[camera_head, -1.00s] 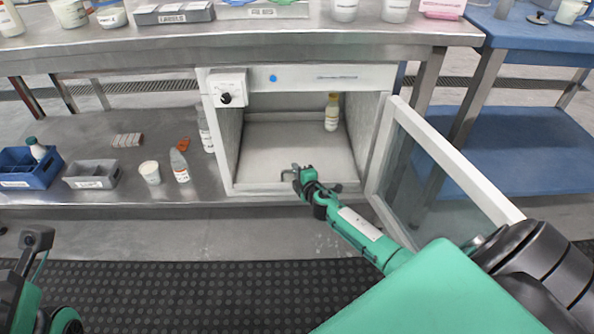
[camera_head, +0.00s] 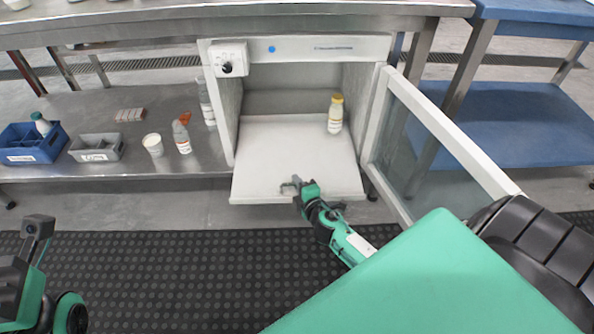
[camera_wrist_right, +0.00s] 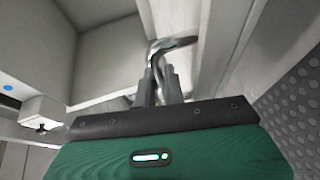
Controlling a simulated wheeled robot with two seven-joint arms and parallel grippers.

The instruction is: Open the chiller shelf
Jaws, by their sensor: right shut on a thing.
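The chiller (camera_head: 300,50) is a white cabinet under the bench, with its glass door (camera_head: 425,150) swung open to the right. Its white shelf (camera_head: 290,150) sticks out past the cabinet's front edge. A bottle with a yellow cap (camera_head: 335,114) stands upright on the shelf at the right. My right gripper (camera_head: 291,187) is at the shelf's front edge, shut on the metal shelf handle, which shows in the right wrist view (camera_wrist_right: 174,43) between the fingers (camera_wrist_right: 160,84). My left gripper (camera_head: 38,228) is at the lower left, away from the chiller; its jaw opening is unclear.
Left of the chiller, the metal lower shelf (camera_head: 115,165) holds a blue crate (camera_head: 35,155), a grey bin (camera_head: 98,157), a white cup (camera_head: 153,144) and bottles. A blue table (camera_head: 510,140) stands at the right. The dark mat (camera_head: 170,270) in front is clear.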

